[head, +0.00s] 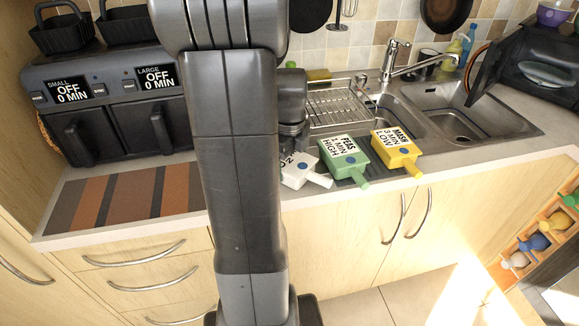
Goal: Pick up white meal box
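The white meal box (300,173) sits on the counter at the front edge of a dark ribbed mat, left of the green box. My gripper (293,146) is just above and behind the white box, mostly hidden by my own arm. I cannot tell whether it touches the box or whether its fingers are open or shut.
A green box (343,157) labelled peas and a yellow box (397,152) labelled mash stand close to the right. Behind them are a wire dish rack (345,108) and the sink (455,115). An air fryer (110,115) and striped mat (120,192) are left.

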